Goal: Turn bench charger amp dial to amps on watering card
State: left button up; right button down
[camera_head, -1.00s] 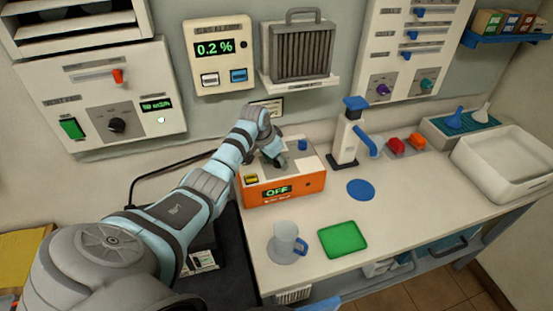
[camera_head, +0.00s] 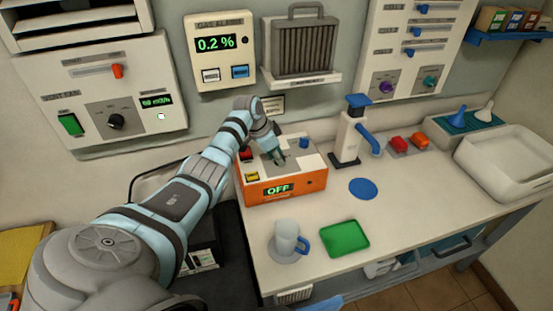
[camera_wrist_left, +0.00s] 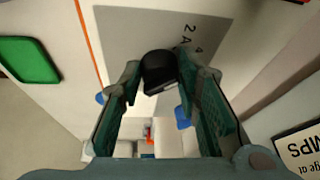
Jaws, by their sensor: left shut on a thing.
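The bench charger (camera_head: 285,190) is an orange and cream box on the bench, and its front display reads OFF. My left gripper (camera_head: 277,157) reaches down onto its top from behind left. In the left wrist view, the gripper (camera_wrist_left: 160,85) is shut on the black amp dial (camera_wrist_left: 158,68), which sits between the fingertips on a grey plate (camera_wrist_left: 125,35). A "2 A" mark shows beside the dial; other marks are hidden or unclear. A card (camera_wrist_left: 303,150) with "MPS" partly visible is at the lower right there. My right gripper is not in view.
A mug (camera_head: 287,238) and green tray (camera_head: 344,238) stand in front of the charger. A white and blue dispenser (camera_head: 350,135) is to its right, with a blue disc (camera_head: 363,188) before it. A white basin (camera_head: 505,160) is at far right. Wall panels hang behind.

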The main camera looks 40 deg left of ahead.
pick_arm(q)
jog(key=m+b, duration=0.1)
jog(key=b, duration=0.1)
jog(key=m+h+b, duration=0.1)
jog(key=shift+w+f+m+g+b, duration=0.15)
jog(key=shift+f+m+g+b, duration=0.15)
jog(key=shift+f+m+b, duration=0.1)
jog(key=shift+r+m+h+b, duration=0.2)
jog(key=shift+m+h+b, duration=0.1)
jog(key=shift+m+b, duration=0.55)
jog(key=o, duration=1.1)
jog(key=shift+w, duration=0.1)
